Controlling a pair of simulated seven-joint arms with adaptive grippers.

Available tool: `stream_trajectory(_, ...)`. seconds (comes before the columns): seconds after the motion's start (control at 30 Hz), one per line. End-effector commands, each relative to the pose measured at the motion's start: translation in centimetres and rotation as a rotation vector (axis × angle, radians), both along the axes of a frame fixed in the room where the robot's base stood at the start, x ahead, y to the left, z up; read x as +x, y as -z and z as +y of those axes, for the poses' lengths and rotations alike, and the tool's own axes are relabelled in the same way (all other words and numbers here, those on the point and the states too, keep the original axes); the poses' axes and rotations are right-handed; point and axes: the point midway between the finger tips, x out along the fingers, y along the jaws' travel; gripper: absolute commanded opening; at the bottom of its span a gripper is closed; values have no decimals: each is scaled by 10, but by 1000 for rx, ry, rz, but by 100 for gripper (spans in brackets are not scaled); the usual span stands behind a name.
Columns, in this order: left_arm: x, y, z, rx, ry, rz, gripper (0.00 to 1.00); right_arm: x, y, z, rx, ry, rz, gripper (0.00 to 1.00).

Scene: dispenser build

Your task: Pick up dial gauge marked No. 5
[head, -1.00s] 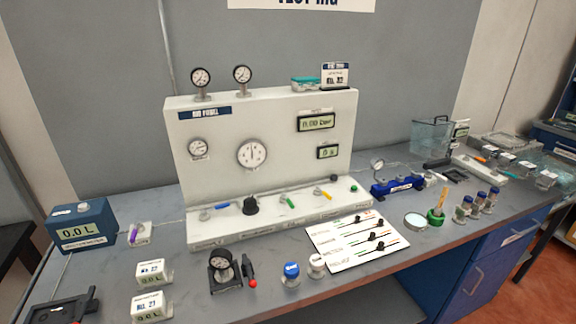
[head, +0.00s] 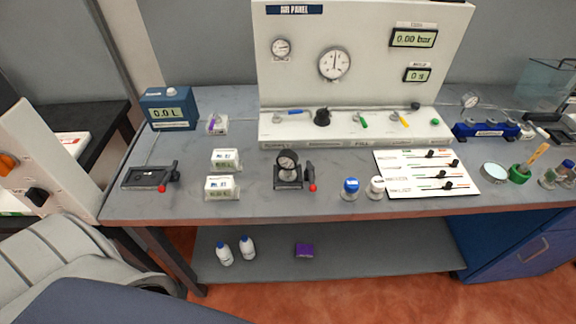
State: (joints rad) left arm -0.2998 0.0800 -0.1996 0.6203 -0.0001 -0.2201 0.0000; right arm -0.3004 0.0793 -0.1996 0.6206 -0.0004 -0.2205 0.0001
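A dial gauge (head: 288,161) with a dark rim and pale face sits on a black stand near the front middle of the bench; a red-tipped lever stands on its right. Two round gauges, a small one (head: 282,47) and a larger one (head: 334,64), are set in the white panel. I cannot read No. 5 on any of them. Neither of my grippers is in view.
Two small white labelled boxes (head: 225,160) stand left of the stand gauge. A blue-capped jar (head: 350,188) and a white-capped jar (head: 376,187) stand to its right, beside a white slider board (head: 426,172). The grey bench (head: 262,204) is clear along its front edge.

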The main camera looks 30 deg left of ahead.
Motion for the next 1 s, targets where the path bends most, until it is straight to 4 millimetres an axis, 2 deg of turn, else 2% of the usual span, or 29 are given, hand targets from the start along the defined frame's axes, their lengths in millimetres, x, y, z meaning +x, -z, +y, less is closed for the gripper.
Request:
stream_trajectory(0.1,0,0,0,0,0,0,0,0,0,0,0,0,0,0)
stream_trajectory(0.13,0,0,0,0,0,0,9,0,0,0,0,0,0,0)
stream_trajectory(0.2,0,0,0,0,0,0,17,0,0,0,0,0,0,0)
stream_trajectory(0.73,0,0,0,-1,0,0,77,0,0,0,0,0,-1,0)
stream_trajectory(1.0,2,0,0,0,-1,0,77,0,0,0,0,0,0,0)
